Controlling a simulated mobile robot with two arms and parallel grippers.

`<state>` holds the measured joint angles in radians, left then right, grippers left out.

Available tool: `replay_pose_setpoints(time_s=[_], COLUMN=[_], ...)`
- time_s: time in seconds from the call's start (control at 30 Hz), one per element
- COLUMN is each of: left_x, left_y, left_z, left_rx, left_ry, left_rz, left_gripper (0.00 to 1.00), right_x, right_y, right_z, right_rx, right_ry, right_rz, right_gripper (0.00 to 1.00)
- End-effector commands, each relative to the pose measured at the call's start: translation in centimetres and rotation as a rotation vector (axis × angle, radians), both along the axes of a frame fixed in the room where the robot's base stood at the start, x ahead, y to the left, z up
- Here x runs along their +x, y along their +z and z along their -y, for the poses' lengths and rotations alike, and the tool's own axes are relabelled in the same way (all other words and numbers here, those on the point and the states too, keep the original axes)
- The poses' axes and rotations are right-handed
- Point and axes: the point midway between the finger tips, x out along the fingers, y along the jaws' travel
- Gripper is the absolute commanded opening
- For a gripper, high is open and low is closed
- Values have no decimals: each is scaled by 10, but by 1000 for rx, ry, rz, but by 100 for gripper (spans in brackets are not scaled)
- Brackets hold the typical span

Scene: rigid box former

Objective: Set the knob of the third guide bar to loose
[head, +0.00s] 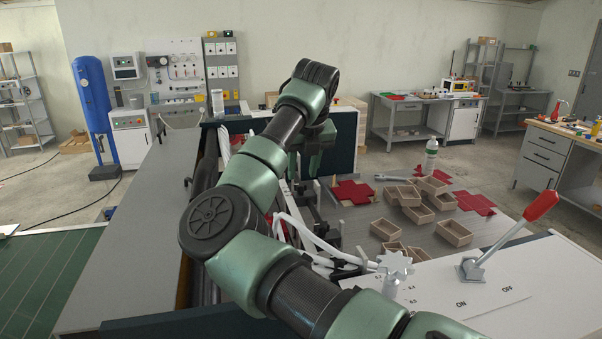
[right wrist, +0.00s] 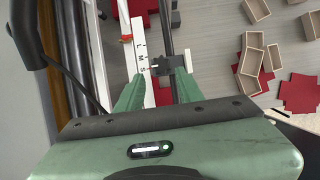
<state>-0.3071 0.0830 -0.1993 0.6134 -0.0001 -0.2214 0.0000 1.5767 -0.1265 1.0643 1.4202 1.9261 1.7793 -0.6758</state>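My right arm crosses the middle of the head view, and its gripper (head: 315,165) points down over the machine's guide bars, its fingertips partly hidden there. In the right wrist view the two green fingers of the right gripper (right wrist: 157,92) are apart. Between and beyond them runs a white scale bar (right wrist: 140,52) marked L, M, S, beside a dark rod (right wrist: 165,28). A small black block (right wrist: 170,65) sits on the rod just beyond the fingers; I cannot tell whether it is the third guide bar's knob or how it is set. My left gripper is not in view.
A pale star-shaped knob (head: 394,267) and a red-handled lever (head: 541,206) marked ON and OFF stand on the white panel at front right. Open boxes (head: 410,197) and red blanks (head: 354,192) lie on the grey table, with a bottle (head: 431,156) behind. White hoses (head: 310,236) run near my arm.

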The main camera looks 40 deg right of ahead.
Motion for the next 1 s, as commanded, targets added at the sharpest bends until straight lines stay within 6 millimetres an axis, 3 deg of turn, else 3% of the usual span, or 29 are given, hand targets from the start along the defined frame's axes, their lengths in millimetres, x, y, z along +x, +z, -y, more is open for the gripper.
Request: replay_pose_setpoints(time_s=[0.03, 0.3, 0.6, 0.63, 0.77, 1.0], left_x=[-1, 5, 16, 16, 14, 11], left_y=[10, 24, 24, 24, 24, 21], left_z=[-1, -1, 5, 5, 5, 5], left_rx=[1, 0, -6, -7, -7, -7], left_ry=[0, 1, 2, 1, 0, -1], left_rz=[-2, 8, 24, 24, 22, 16], left_gripper=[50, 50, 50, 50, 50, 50], right_x=[2, 13, 14, 14, 14, 14], right_y=[-4, -35, -40, -40, -40, -41], right_z=[1, 8, 9, 9, 9, 9], right_rx=[2, -2, -2, -2, -2, -2], right_ry=[0, -2, -3, -3, -3, 8], right_rz=[-5, -2, 0, 0, 0, 0], right_gripper=[37, 37, 37, 34, 0, 0])
